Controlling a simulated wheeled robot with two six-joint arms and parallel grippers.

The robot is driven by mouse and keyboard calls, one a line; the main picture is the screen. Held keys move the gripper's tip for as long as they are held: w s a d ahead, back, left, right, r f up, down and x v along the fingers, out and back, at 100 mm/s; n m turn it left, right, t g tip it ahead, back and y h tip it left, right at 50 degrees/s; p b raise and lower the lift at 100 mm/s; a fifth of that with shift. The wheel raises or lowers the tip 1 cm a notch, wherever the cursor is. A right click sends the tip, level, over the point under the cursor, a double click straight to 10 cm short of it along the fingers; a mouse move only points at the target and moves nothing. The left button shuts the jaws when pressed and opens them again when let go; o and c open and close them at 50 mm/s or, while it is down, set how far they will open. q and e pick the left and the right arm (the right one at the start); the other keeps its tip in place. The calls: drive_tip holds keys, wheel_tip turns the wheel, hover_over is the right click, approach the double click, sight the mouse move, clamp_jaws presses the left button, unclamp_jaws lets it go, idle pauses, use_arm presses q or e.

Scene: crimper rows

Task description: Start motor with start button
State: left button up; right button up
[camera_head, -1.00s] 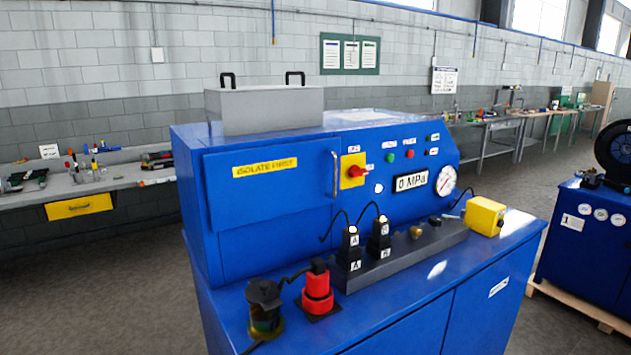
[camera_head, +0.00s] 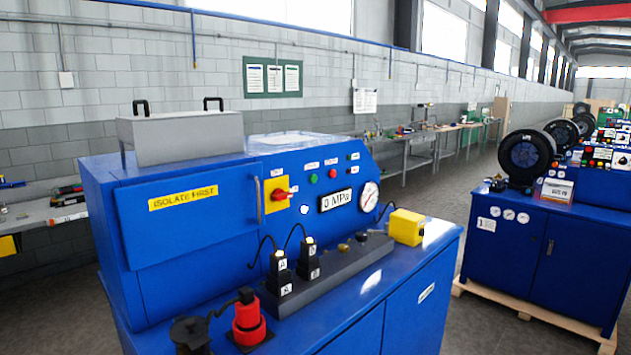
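A blue machine cabinet (camera_head: 225,262) fills the middle of the head view. Its sloped panel carries a green button (camera_head: 314,179) and a red button (camera_head: 332,173) under small white labels too small to read. Left of them is a red rotary switch on a yellow plate (camera_head: 279,195). A display (camera_head: 336,199) reads 0 MPa, and a round gauge (camera_head: 369,196) sits to its right. I cannot read which button is marked start. Neither of my grippers is in view.
On the machine's ledge stand two black valve coils (camera_head: 280,273), a yellow box (camera_head: 406,227) and a red knob fitting (camera_head: 248,320). A second blue machine (camera_head: 540,249) stands on a pallet at right. Grey floor lies between the two machines.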

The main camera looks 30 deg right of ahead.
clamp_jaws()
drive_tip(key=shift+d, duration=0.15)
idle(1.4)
